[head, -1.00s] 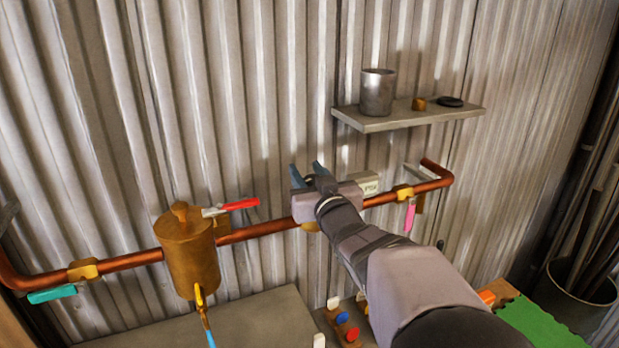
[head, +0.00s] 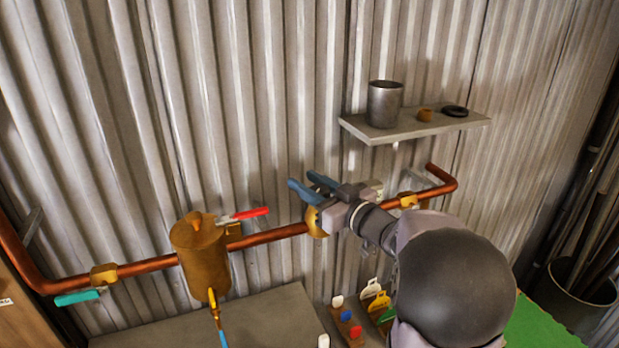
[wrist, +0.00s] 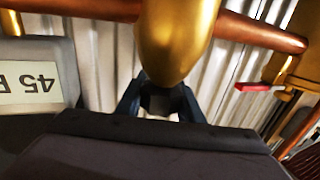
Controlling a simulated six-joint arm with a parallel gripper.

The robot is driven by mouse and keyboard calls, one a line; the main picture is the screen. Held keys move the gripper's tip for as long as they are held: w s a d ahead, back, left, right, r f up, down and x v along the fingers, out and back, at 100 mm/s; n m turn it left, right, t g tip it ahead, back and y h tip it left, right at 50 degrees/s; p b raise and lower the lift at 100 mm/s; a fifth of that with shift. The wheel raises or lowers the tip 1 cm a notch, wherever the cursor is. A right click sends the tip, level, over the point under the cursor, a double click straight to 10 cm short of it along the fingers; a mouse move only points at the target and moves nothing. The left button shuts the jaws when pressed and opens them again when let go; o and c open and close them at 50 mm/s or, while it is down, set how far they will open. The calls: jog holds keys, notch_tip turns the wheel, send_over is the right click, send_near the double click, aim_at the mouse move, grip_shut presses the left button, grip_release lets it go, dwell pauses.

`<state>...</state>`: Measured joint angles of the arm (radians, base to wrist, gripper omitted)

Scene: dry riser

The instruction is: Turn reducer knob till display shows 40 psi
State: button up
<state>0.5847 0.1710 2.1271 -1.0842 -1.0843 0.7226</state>
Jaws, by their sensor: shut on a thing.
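The brass reducer (head: 315,222) sits on the copper pipe, partly covered by my gripper in the head view. It fills the top middle of the wrist view (wrist: 178,40). My gripper (head: 302,182) is at the reducer, its blue fingers pointing up and left. In the wrist view the fingers (wrist: 160,92) are closed around the dark reducer knob (wrist: 160,104) below the brass body. The display (wrist: 30,82) appears upside down at the left of the wrist view and reads 45, with a cut-off P after it. In the head view it is mostly hidden behind my gripper.
The copper pipe (head: 272,234) carries a brass canister (head: 200,258), a red-handled valve (head: 250,215) and a teal-handled valve (head: 78,297). A shelf (head: 410,128) with a metal cup (head: 385,104) is above right. Tags and coloured buttons stand below.

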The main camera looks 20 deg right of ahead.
aim_at(327, 195)
jog(key=shift+r, duration=0.1)
jog(key=o, duration=1.1)
jog(key=shift+c, duration=0.2)
jog(key=shift+s, duration=0.1)
jog(key=shift+b+v, duration=1.25)
jog(key=shift+v, duration=2.3)
